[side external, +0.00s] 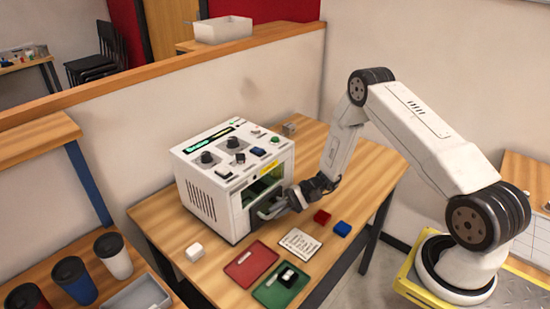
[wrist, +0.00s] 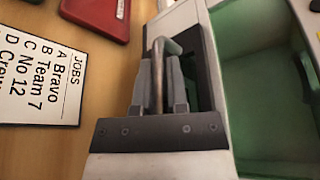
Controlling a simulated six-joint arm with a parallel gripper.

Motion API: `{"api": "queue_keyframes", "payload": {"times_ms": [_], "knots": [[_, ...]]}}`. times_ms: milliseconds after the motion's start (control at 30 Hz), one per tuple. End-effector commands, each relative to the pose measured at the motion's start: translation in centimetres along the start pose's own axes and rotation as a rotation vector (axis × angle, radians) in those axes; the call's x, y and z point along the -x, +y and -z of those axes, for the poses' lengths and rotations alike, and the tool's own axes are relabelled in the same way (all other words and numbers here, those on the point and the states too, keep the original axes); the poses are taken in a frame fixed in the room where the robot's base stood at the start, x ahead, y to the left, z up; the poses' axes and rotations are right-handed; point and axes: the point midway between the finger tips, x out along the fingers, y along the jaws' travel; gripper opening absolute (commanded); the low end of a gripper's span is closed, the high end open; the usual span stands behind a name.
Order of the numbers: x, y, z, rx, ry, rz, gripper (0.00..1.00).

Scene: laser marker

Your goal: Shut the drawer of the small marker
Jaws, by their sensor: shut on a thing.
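The small marker (side external: 212,195) is a white box with knobs and a lit green display, standing on the wooden table. Its front opening shows a green interior, and a metal handle (side external: 268,212) stands out at the front. My gripper (side external: 296,197) is at this handle, just right of the machine's front. In the wrist view, the two grey fingers (wrist: 159,88) are closed around the metal handle (wrist: 160,50). A green-lined compartment (wrist: 262,100) lies open to the right of the fingers. The side view is too small to tell how far the drawer stands out.
In front lie a red tray (side external: 250,265), a green tray (side external: 272,293) with small blocks, a jobs card (side external: 300,243), a red block (side external: 322,216) and a blue block (side external: 342,229). A white block (side external: 195,252) sits near the machine's left corner. The table's right side is clear.

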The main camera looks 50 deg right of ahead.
Motion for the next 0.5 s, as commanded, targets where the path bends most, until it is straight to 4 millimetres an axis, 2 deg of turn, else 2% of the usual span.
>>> {"api": "queue_keyframes", "payload": {"times_ms": [400,433,500], "knots": [[-0.08,-0.45,0.58,0.004,0.009,0.001,0.0],[-0.08,-0.46,0.58,0.005,0.009,0.002,0.24],[-0.09,-0.45,0.55,0.005,0.008,0.001,0.46]]}}
